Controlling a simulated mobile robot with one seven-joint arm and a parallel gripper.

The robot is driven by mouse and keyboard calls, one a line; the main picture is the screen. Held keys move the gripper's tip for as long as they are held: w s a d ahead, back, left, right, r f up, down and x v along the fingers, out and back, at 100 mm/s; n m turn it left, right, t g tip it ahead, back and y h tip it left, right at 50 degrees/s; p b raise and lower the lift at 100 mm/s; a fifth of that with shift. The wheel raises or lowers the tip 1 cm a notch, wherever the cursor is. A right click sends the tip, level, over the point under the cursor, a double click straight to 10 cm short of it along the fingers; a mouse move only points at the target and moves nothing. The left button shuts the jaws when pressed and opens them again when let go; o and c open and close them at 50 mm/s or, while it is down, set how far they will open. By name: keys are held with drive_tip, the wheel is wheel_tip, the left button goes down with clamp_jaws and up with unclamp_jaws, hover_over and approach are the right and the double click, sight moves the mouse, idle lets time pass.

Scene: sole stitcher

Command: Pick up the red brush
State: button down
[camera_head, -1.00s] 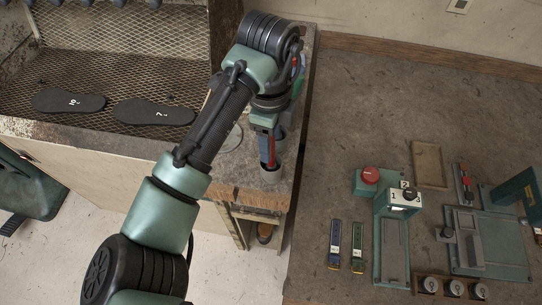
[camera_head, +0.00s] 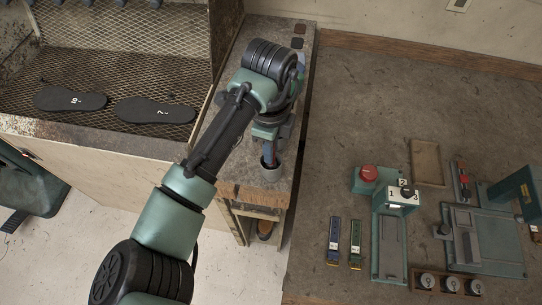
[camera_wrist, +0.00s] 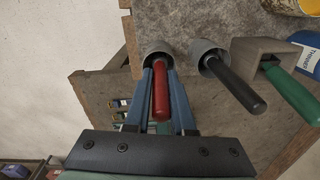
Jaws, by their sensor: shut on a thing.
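The red brush (camera_wrist: 160,90) shows in the wrist view as a red handle with its lower end inside a round grey cup (camera_wrist: 157,50). My gripper (camera_wrist: 160,68) has its two blue fingers on either side of the handle, shut on it near the cup's mouth. The bristles are hidden in the cup. In the head view my gripper (camera_head: 268,150) is at the cup (camera_head: 269,168) near the bench's front edge, and my wrist hides most of the brush.
Beside it in the wrist view stand a black-handled brush (camera_wrist: 235,86) in a round cup and a green-handled brush (camera_wrist: 290,92) in a square holder. A blue container (camera_wrist: 308,50) is at the right. A worktable with fixtures (camera_head: 390,240) lies to the right.

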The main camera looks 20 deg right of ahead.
drive_tip(key=shift+r, duration=0.1)
wheel_tip(320, 180, up, 10)
drive_tip(key=shift+f+b, duration=0.1)
drive_tip(key=shift+b, duration=0.75)
